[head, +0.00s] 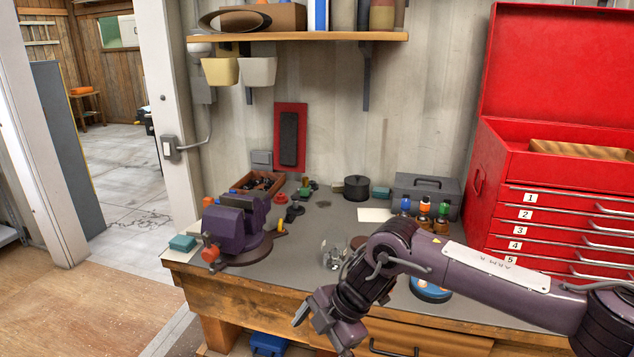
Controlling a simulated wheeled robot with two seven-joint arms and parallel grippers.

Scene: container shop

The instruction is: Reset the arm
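My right arm comes in from the right edge and reaches left across the front of the workbench (312,237). Its purple forearm bends down at the wrist. My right gripper (312,316) is at the bench's front edge, low in the view, and points down and left. I see nothing clearly held in it, but the gap between its fingers is not clear from this angle. My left arm and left gripper are not in view.
A purple vise (232,226) stands at the bench's left front. Bottles (424,213), a grey toolbox (428,190), a black pot (357,187) and a clear glass item (333,254) are on the bench. A red tool chest (560,185) stands right. Open floor lies left.

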